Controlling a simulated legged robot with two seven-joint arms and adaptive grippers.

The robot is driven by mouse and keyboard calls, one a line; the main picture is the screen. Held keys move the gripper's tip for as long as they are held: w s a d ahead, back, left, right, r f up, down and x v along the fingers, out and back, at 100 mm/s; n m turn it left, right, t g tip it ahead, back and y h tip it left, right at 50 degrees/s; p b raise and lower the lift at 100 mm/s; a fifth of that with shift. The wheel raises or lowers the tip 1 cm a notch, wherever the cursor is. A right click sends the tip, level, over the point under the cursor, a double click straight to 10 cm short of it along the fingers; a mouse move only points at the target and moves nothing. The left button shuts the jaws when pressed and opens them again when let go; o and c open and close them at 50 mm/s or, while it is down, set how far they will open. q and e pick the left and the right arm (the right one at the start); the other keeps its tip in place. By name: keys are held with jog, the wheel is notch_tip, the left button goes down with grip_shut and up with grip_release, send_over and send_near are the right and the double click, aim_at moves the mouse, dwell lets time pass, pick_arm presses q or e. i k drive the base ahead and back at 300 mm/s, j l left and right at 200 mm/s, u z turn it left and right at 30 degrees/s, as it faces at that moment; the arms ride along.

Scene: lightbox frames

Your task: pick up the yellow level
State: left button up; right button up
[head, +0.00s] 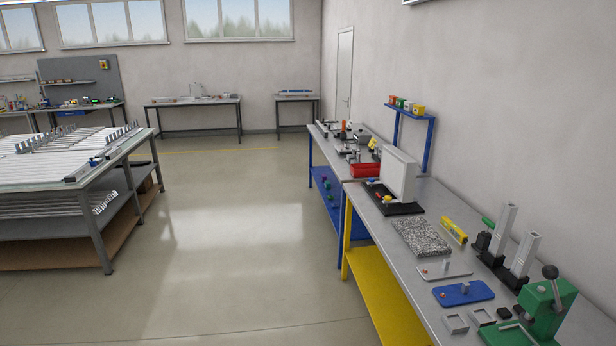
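In the head view, a yellow level (454,230) lies on the grey workbench (436,196) at the right. It is a short bar set lengthwise, between a speckled grey slab and a black stand with upright metal profiles. It looks clear of both, though it is small in the view. Neither of my grippers shows in this view.
The speckled slab (421,237) lies left of the level. The profile stand (507,248), a blue tray (463,293) and a green press (541,310) are nearer. A white panel (398,174) stands farther back. Open floor (235,240) lies left of the bench.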

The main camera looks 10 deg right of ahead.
aim_at(445, 222)
jog(key=i+j+z, duration=0.1)
jog(key=i+z, duration=0.3)
jog(key=i, duration=0.2)
jog(key=i+j+z, duration=0.3)
jog(key=i+z, duration=0.15)
jog(key=i+j+z, duration=0.4)
jog(key=i+j, duration=0.1)
jog(key=i, duration=0.1)
